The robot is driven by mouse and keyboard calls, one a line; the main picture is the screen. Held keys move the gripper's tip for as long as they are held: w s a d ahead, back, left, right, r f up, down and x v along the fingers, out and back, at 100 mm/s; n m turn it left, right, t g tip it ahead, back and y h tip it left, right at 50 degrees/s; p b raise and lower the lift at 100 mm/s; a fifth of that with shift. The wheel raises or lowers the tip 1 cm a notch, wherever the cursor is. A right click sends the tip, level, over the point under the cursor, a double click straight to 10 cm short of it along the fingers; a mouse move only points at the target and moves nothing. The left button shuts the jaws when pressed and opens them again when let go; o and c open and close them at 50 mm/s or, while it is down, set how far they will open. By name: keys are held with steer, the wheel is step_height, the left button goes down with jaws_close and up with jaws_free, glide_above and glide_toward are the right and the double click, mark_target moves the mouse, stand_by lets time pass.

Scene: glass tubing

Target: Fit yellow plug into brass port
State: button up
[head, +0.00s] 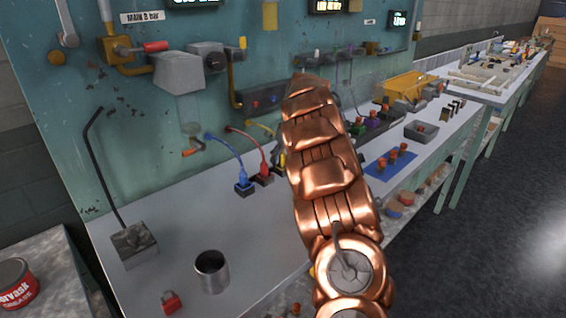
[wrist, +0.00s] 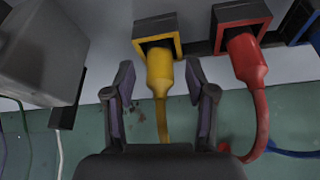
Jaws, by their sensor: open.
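The yellow plug (wrist: 160,74) shows in the wrist view, its tip end in a dark block with a yellow square rim (wrist: 157,43). Its yellow cord runs down the picture. My gripper (wrist: 159,84) is open, one finger on each side of the plug, with visible gaps to both. In the head view only a bit of the yellow plug (head: 283,160) shows beside my arm, and my gripper is hidden behind the arm. I cannot tell for sure which fitting is the brass port.
A red plug (wrist: 246,62) stands close right of my gripper in the wrist view; a grey box (wrist: 42,50) is at left. In the head view a blue plug (head: 240,178), metal cup (head: 212,272) and red padlock (head: 172,302) stand on the bench.

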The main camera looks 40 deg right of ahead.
jaws_close()
stand_by(0.3)
steer(key=shift+r, duration=0.1)
